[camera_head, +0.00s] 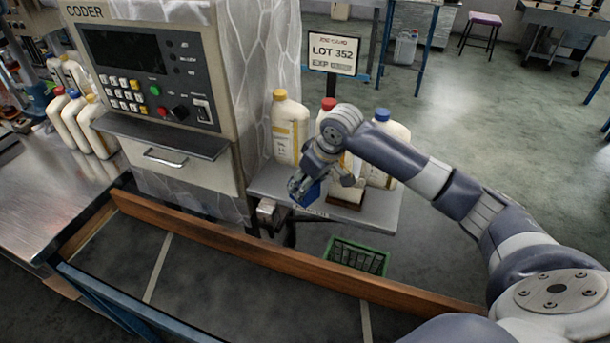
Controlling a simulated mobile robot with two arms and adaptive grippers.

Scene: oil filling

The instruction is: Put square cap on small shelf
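My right gripper (318,184) reaches in from the right, over the front left part of a small grey shelf (382,212) beside the coder. A blue, block-like piece (309,194), perhaps the square cap, is at its fingers, by the shelf's front edge. I cannot tell whether the fingers are shut on it or whether it touches the shelf. A brown-and-white block (346,196) sits on the shelf just right of the gripper. The coder also has a dark ledge (160,136) under its panel. My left gripper is not in view.
A yellow-capped bottle (287,128), a red-capped bottle (328,105) partly hidden by my arm, and a blue-capped bottle (388,145) stand on the shelf. A lot sign (333,54) rises behind. A green basket (357,256) is below. A wooden rail (260,257) runs in front.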

